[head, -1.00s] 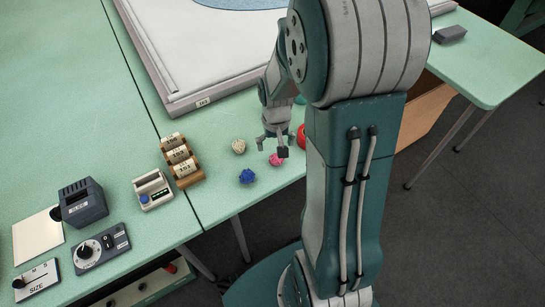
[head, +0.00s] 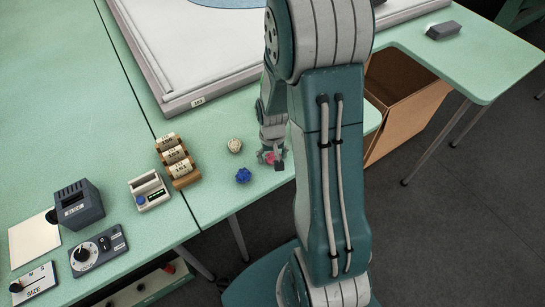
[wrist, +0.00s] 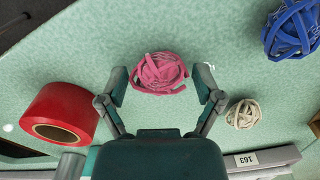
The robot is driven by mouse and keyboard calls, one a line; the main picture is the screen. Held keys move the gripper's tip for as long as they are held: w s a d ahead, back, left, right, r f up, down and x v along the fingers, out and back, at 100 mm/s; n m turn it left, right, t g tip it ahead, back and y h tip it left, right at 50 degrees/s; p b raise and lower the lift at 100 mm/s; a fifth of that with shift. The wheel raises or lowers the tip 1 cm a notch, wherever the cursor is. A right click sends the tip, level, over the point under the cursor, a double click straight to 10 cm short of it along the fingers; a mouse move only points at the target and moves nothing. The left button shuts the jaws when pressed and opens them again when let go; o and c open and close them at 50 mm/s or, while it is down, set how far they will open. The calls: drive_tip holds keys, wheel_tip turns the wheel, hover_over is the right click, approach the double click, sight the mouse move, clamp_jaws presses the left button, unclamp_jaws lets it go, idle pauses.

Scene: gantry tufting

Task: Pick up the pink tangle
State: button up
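The pink tangle (head: 270,157) lies on the green table near its front edge, partly hidden by my gripper in the head view. In the wrist view the whole pink tangle (wrist: 160,73) shows between the fingertips. My gripper (wrist: 162,82) is open, with one finger on each side of the tangle. A narrow gap shows on both sides, and I cannot tell exactly how high the fingertips are above the table. In the head view my gripper (head: 273,162) points down over the tangle.
A blue tangle (head: 243,175) and a cream tangle (head: 234,145) lie close to the left. A red roll (wrist: 62,115) shows in the wrist view beside my gripper. A wooden rack with spools (head: 177,162) stands further left, and a large white framed panel (head: 190,60) lies behind.

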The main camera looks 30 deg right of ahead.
drive_tip(key=shift+c, duration=1.3)
